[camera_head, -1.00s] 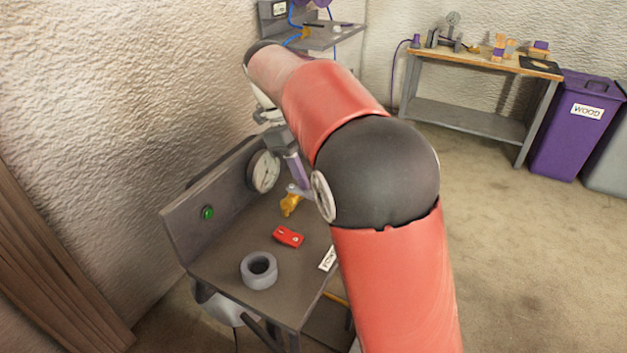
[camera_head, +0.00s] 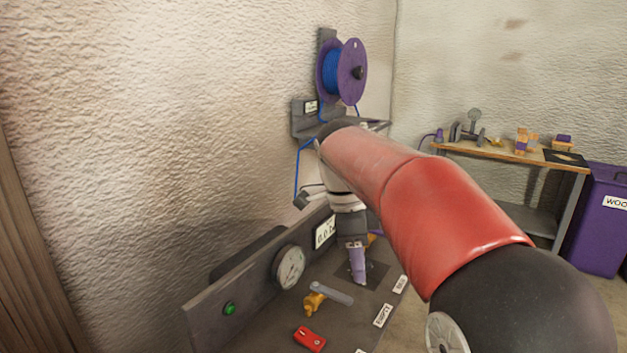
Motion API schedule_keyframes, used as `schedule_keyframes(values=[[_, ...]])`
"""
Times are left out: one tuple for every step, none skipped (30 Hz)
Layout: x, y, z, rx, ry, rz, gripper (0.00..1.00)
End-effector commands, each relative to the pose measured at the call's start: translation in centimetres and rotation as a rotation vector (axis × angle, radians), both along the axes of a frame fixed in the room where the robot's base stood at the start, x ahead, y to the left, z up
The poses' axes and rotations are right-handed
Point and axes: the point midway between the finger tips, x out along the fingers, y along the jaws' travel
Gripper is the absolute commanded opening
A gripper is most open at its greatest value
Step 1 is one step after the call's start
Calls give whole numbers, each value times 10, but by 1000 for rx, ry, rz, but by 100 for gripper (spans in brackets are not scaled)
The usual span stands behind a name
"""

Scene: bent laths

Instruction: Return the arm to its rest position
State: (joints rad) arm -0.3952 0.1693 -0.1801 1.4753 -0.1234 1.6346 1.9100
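My gripper (camera_head: 357,265) hangs from my red and black arm and points down over the dark bench (camera_head: 335,318), near a dark square plate (camera_head: 376,275) on its top. One purple finger shows clearly. The arm hides part of the gripper's surroundings, so I cannot tell whether it is open or shut or whether it touches the plate. I see nothing plainly held in it. A yellow fitting (camera_head: 314,303) with a grey lever (camera_head: 331,292) is on the bench just left of it.
The bench's back panel carries a round gauge (camera_head: 290,268), a green button (camera_head: 229,309) and a display (camera_head: 324,232). A red box (camera_head: 309,340) lies at the front. A purple spool (camera_head: 353,70) stands behind. A side table (camera_head: 520,154) and purple bin (camera_head: 600,222) are right.

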Motion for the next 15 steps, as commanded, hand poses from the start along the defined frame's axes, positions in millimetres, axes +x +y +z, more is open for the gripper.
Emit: schedule_keyframes(values=[[-14,-11,3,36,-16,89,38],[-21,-16,3,56,-25,152,38],[-30,-22,3,79,-39,236,38],[-37,-26,2,92,-52,300,38],[-45,-30,2,104,-65,362,38],[-55,-35,0,116,-84,448,38],[-62,-39,-1,123,-98,511,38],[-70,-42,-2,129,-114,575,38],[-80,-46,-5,132,-133,658,38],[-87,-49,-7,131,-149,723,38],[-95,-51,-10,126,-165,786,38],[-105,-54,-14,118,-185,870,38],[-113,-56,-17,110,-200,932,38],[-120,-58,-20,98,-214,994,38],[-131,-60,-26,80,-233,1077,38]])
